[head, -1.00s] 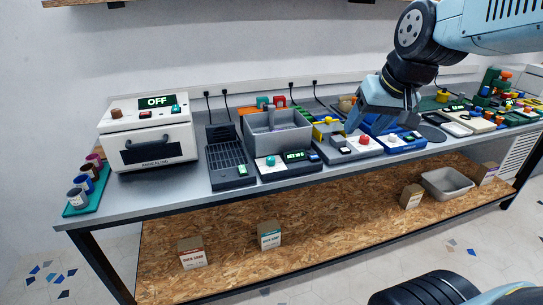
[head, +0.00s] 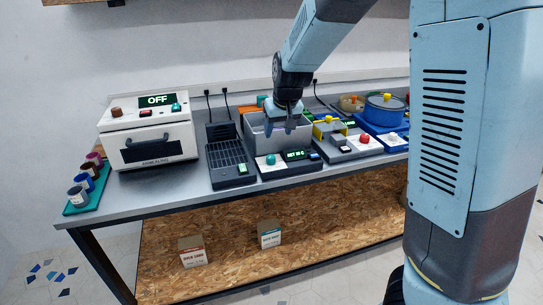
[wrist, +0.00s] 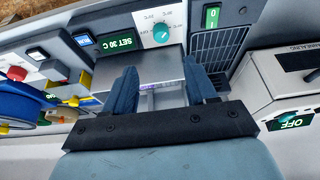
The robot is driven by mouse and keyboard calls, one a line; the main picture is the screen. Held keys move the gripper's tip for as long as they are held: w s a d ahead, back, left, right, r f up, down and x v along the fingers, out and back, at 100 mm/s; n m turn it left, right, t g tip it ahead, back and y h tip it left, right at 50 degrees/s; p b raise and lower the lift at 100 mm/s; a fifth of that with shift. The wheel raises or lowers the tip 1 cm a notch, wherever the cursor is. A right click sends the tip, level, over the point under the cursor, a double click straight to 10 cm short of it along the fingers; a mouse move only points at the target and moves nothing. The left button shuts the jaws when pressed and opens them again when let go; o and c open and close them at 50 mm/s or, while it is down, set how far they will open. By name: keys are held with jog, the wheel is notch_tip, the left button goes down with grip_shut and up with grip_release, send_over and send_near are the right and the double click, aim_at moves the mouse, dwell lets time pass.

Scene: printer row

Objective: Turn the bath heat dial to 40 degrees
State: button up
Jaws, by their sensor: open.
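The grey water bath (head: 262,142) stands mid-table with a front control panel. Its teal dial (head: 270,160) is on the left of the panel, beside a green display (head: 296,155). In the wrist view the dial (wrist: 162,34) sits among small printed degree marks, and the display (wrist: 117,43) reads SET 30 C. My gripper (head: 281,130) is over the open tank, behind and above the dial and apart from it. In the wrist view my two blue fingers (wrist: 160,82) are spread with nothing between them.
A white oven (head: 148,138) showing OFF stands at the left. A dark grilled unit (head: 230,160) sits just left of the bath. A unit with a red knob (head: 364,140) and a blue pot (head: 385,108) stand to the right. The air in front of the table is clear.

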aim_at(271, 157)
jog(key=x, duration=1.4)
jog(key=shift+w+a, duration=0.15)
jog(key=shift+w, duration=0.05)
jog(key=shift+c, duration=0.5)
jog(key=c, duration=0.9)
